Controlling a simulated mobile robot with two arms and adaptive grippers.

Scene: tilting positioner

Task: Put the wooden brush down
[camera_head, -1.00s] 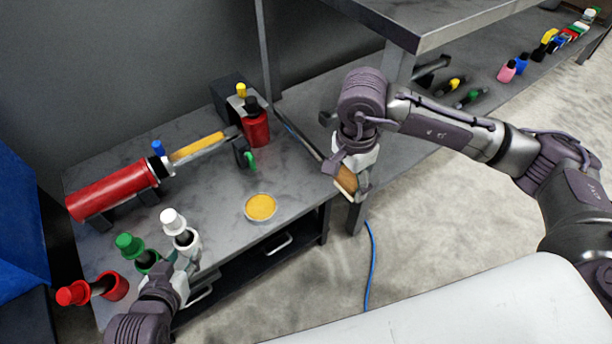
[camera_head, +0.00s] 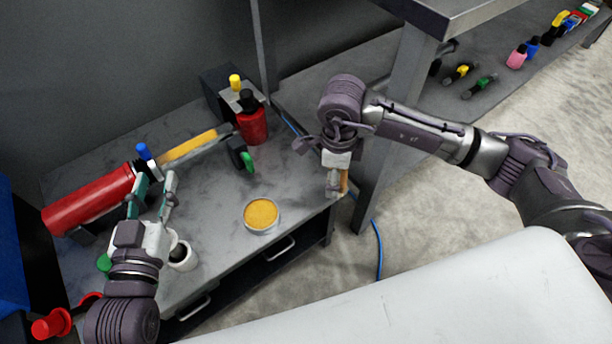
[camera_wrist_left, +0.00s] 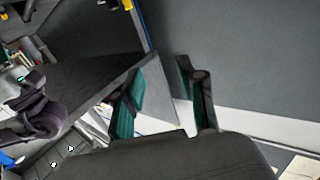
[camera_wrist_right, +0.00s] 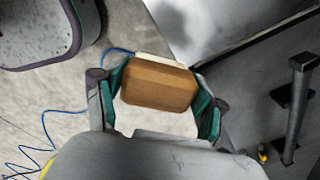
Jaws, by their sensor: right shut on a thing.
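The wooden brush (camera_wrist_right: 158,83) is a brown block with a pale edge, seen between the green-lined fingers of my right gripper (camera_wrist_right: 160,100) in the right wrist view. In the head view the right gripper (camera_head: 337,182) points down at the right edge of the grey workbench (camera_head: 205,205). I cannot tell whether the brush touches the bench. My left gripper (camera_head: 155,180) is open and empty above the left part of the bench, near the red cylinder. It also shows open in the left wrist view (camera_wrist_left: 160,90).
A red bottle (camera_head: 251,125), a dark clip with a green tip (camera_head: 240,155) and a round yellow tin (camera_head: 261,215) stand on the bench. Bench space right of the tin is clear.

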